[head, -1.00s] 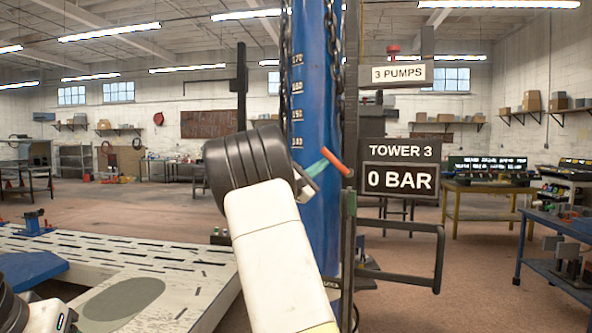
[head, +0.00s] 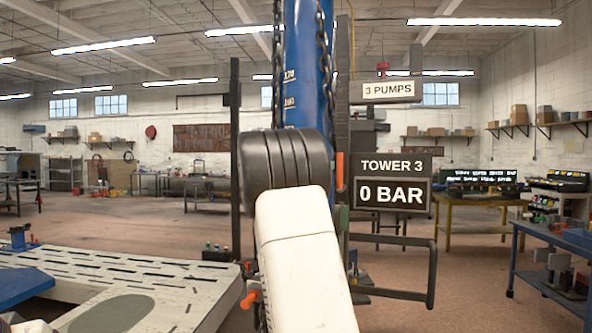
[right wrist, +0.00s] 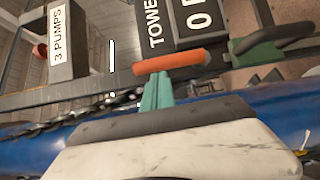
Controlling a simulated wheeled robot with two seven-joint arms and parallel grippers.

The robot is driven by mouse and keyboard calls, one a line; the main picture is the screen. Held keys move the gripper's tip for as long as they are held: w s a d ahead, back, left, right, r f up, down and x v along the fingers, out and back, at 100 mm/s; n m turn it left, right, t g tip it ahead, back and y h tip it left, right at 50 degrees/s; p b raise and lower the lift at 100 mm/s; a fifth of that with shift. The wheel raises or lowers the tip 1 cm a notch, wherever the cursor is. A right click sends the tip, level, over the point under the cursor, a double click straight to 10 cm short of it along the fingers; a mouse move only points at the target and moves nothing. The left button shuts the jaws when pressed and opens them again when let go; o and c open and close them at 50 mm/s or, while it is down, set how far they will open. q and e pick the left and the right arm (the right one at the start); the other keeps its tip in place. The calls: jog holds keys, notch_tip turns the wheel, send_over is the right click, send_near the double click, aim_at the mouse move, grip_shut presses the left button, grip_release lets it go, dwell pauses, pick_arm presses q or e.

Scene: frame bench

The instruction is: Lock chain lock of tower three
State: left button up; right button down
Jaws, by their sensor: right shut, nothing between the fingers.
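Tower three is a blue column (head: 305,60) with a dark chain (head: 325,65) down its right side. The chain also shows along the blue column in the right wrist view (right wrist: 70,127). An orange handle (head: 339,172) stands upright beside the tower, on or by a dark upright; it lies across the right wrist view (right wrist: 180,63). Which part is the chain lock is unclear. My right gripper (right wrist: 157,92) has its teal fingers together and empty, tips close to the handle; contact cannot be told. In the head view my wrist hides the fingers.
The Tower 3 sign (head: 393,181) reads 0 BAR, below a 3 PUMPS sign (head: 388,90). A dark bar loop (head: 432,270) juts out right of the tower. A slotted white bench frame (head: 170,290) lies at left. Open floor lies behind.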

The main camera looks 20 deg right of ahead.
jog(key=shift+s+d+r+m, duration=0.1)
jog(key=shift+s+d+m, duration=0.05)
jog(key=shift+m, duration=0.15)
jog(key=shift+y, duration=0.3)
